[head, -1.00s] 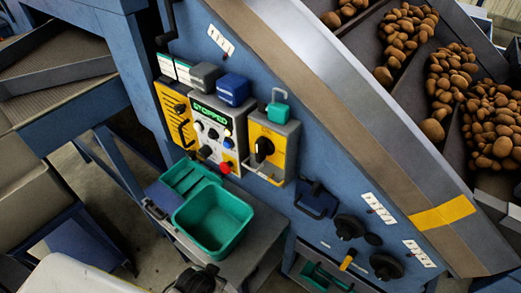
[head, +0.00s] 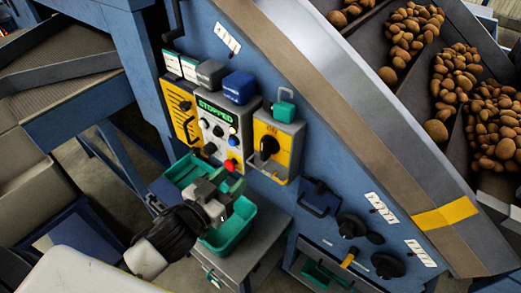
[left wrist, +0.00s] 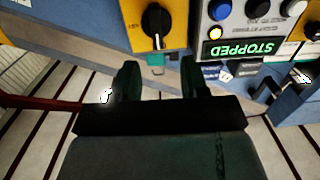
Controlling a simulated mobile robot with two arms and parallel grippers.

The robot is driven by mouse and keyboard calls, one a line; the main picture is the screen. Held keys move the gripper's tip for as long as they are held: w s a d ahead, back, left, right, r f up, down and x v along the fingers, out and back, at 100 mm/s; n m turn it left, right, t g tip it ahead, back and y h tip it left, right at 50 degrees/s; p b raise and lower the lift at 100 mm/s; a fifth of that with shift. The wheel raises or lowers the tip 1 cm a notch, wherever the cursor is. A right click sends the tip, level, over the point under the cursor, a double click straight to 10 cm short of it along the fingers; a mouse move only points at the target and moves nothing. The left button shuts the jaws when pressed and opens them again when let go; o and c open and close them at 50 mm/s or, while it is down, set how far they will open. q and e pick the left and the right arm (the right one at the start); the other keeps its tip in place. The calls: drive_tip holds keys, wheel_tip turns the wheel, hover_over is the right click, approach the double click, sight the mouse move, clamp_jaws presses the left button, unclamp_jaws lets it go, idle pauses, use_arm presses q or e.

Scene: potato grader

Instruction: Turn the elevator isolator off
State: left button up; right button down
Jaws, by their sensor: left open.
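The elevator isolator (head: 284,139) is a grey box with a yellow face and a black rotary knob (head: 269,147), right of the control panel. The word ON shows above the knob, and a teal padlock (head: 284,105) sits on top of the box. In the left wrist view the isolator knob (left wrist: 156,22) appears upside down, beyond the fingers. My left gripper (head: 228,186) is open and empty, below and left of the isolator, over the teal bin. Its fingers (left wrist: 158,80) stand apart in the left wrist view, not touching the knob. My right gripper is not in view.
The control panel (head: 214,128) reads STOPPED and has several buttons, including a red one (head: 231,165). A teal bin (head: 236,232) stands on a grey shelf below. Black handwheels (head: 387,265) sit lower right. Potatoes (head: 495,125) lie on the sloping conveyor.

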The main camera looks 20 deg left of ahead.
sight(262, 150)
use_arm(q)
drive_tip(key=x, duration=0.3)
drive_tip(key=p+x, duration=0.1)
drive_tip(key=x, duration=0.2)
drive_tip(key=r+p+x, duration=0.1)
drive_tip(key=x, duration=0.2)
drive_tip(key=shift+w+d, duration=0.3)
drive_tip(key=shift+w+d+p, duration=0.2)
drive_tip(key=shift+w+p, duration=0.15)
drive_tip(key=shift+w, duration=0.15)
drive_tip(key=shift+f, duration=0.1)
clamp_jaws()
